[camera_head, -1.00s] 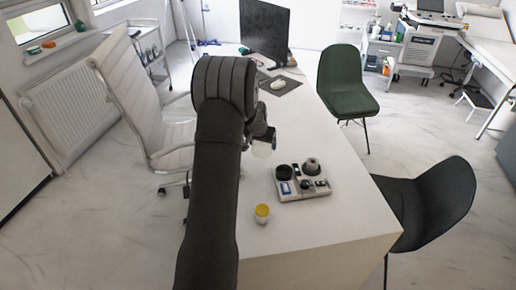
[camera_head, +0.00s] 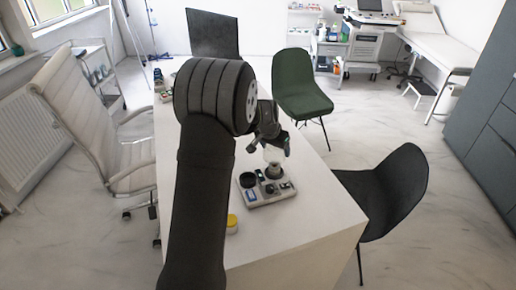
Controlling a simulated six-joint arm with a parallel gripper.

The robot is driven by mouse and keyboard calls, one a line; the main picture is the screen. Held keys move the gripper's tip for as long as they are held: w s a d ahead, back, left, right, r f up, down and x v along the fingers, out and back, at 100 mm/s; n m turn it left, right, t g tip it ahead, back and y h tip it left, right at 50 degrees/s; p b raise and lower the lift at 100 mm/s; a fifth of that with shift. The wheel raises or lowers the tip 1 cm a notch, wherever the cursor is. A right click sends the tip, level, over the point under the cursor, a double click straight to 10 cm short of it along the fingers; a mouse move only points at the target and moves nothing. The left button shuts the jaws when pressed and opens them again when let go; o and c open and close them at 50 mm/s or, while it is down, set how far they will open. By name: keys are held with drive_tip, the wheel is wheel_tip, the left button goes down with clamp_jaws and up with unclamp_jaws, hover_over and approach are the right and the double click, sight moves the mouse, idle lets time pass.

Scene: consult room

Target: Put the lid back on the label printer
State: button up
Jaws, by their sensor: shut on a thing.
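A light grey unit (camera_head: 272,198) lies on the white desk, to the right of my arm. It carries a dark round cup (camera_head: 248,180), a grey round part (camera_head: 273,171) and small blue and dark pieces. I cannot tell for sure which part is the label printer. My gripper (camera_head: 272,146) is over the back of the unit, shut on a small pale piece (camera_head: 271,154), perhaps the lid. The pale piece is just above or behind the grey round part; I cannot tell whether they touch. My arm hides part of the desk.
A yellow-topped jar (camera_head: 232,222) stands on the desk (camera_head: 310,215) at the front left of the unit. A monitor (camera_head: 213,33) stands at the back. A green chair (camera_head: 302,98) and a black chair (camera_head: 385,190) are on the right. The desk's right side is clear.

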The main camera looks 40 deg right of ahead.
drive_tip(key=shift+s+d+f, duration=0.1)
drive_tip(key=shift+s+f, duration=0.05)
drive_tip(key=shift+f, duration=3.05)
drive_tip(key=shift+f, duration=0.15)
drive_tip(key=o, duration=1)
drive_tip(key=shift+r, duration=3.5)
drive_tip(key=shift+c, duration=0.2)
clamp_jaws()
